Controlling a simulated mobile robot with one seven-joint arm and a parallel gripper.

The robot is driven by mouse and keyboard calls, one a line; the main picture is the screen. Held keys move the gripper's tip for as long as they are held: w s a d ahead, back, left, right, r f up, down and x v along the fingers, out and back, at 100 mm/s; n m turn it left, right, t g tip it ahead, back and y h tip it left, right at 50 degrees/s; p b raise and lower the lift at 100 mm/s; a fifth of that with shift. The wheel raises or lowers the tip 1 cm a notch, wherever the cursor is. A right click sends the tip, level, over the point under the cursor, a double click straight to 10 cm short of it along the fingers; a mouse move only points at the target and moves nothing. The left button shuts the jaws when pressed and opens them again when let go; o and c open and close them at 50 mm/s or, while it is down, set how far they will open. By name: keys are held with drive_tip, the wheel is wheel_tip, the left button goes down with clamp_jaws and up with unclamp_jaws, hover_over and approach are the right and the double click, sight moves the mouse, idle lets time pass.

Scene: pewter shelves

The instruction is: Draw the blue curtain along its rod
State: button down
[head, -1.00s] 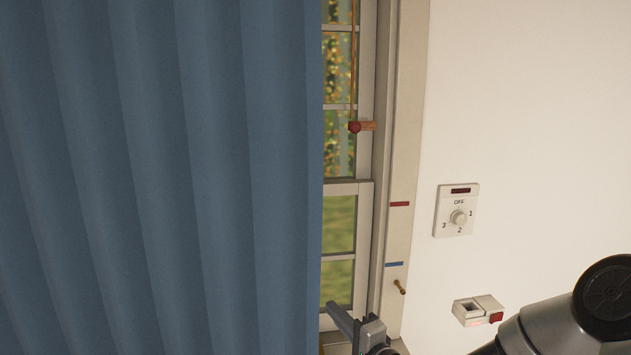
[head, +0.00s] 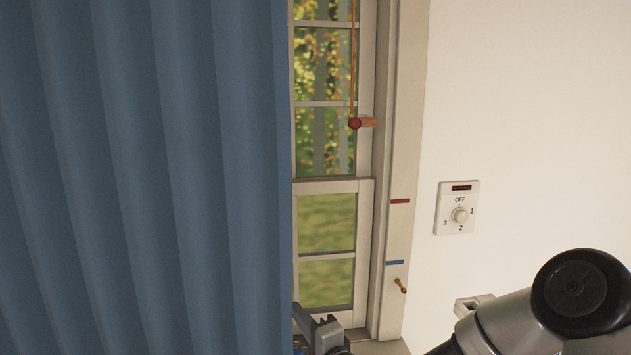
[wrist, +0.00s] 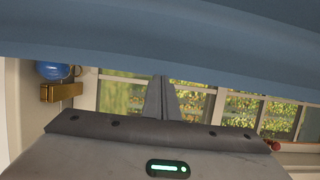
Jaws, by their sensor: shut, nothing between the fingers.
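The blue curtain (head: 150,180) hangs in folds over the left part of the head view, its right edge beside the uncovered window (head: 326,230). In the wrist view the curtain (wrist: 200,45) spans the top of the picture. My gripper (head: 299,312) is at the bottom of the head view, by the curtain's lower visible right edge. In the wrist view its fingers (wrist: 161,82) are together and empty, their tips at the curtain's edge. I cannot tell whether they touch the cloth. The rod is out of view.
A red knob (head: 354,123) hangs on a cord before the window. A dial switch (head: 458,208) is on the right wall, and a small brass hook (head: 400,285) is on the frame. A rounded blue object (wrist: 52,70) sits near a yellowish block (wrist: 62,92).

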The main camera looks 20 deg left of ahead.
sight(114, 325)
drive_tip(key=s+a, duration=0.1)
drive_tip(key=a, duration=0.1)
drive_tip(key=s+a+b, duration=0.1)
drive_tip(key=a, duration=0.1)
drive_tip(key=s+a, duration=0.2)
drive_tip(key=shift+a+b, duration=0.25)
drive_tip(key=shift+b, duration=0.15)
drive_tip(key=s+a+b, duration=0.1)
drive_tip(key=s+a, duration=0.1)
drive_tip(key=a, duration=0.2)
drive_tip(key=s+a+b, duration=0.2)
drive_tip(key=s+a, duration=0.1)
drive_tip(key=a, duration=0.2)
drive_tip(key=s+a+b, duration=0.2)
drive_tip(key=s+a, duration=0.1)
drive_tip(key=a, duration=0.1)
drive_tip(key=shift+s+a, duration=0.25)
drive_tip(key=shift+a, duration=0.1)
